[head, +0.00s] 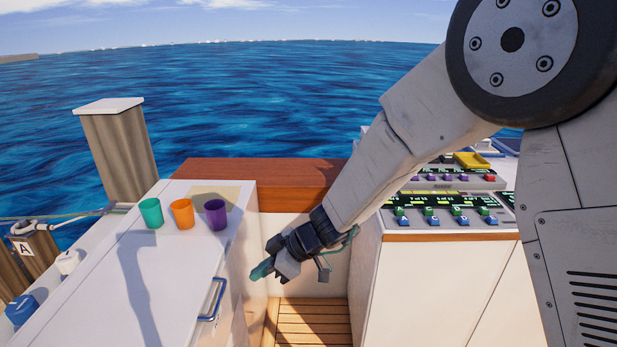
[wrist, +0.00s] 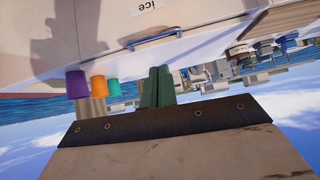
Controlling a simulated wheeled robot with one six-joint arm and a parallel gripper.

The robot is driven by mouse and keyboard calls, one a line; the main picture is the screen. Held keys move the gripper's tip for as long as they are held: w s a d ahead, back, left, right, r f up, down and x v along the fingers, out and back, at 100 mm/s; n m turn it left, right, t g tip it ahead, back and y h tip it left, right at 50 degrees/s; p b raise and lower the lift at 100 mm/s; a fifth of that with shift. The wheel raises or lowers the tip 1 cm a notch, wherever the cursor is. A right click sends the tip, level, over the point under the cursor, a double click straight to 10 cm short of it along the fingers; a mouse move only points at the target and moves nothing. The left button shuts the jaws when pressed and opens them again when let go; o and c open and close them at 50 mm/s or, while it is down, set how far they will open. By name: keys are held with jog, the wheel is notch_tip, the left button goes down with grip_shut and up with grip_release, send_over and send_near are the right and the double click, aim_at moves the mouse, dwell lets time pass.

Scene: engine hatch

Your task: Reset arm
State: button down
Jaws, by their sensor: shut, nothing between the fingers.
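My gripper (head: 262,270) is shut and empty. In the head view it hangs at the end of my arm in the gap between the white hatch counter on the left and the control console on the right, above the slatted wooden floor. In the wrist view the green fingers (wrist: 157,88) are together, and that picture is upside down. A blue handle (head: 214,300) is on the hatch counter's right side, a short way from the fingers. It also shows in the wrist view (wrist: 153,39), near a label reading "ice". The fingers appear apart from it.
A green cup (head: 151,213), an orange cup (head: 182,213) and a purple cup (head: 215,214) stand on the white counter (head: 100,290). The control console (head: 450,265) bounds the gap on the right. A wooden post (head: 120,155) stands behind left, with water beyond.

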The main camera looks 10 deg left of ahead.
jog(key=s+d+r+m+h, duration=0.3)
jog(key=s+d+r+m, duration=0.3)
jog(key=d, duration=0.8)
jog(key=s+d+r+m+t+h, duration=0.1)
jog(key=s+d+r+m+h, duration=0.2)
jog(key=d, duration=1.1)
jog(key=s+d+r+m+t+h, duration=0.1)
jog(key=s+d+r+m+h, duration=0.2)
jog(key=s+d+r+m, duration=0.6)
jog(key=shift+s+d+r+h, duration=0.4)
jog(key=shift+s+d+r, duration=0.1)
jog(key=shift+s+d, duration=2.25)
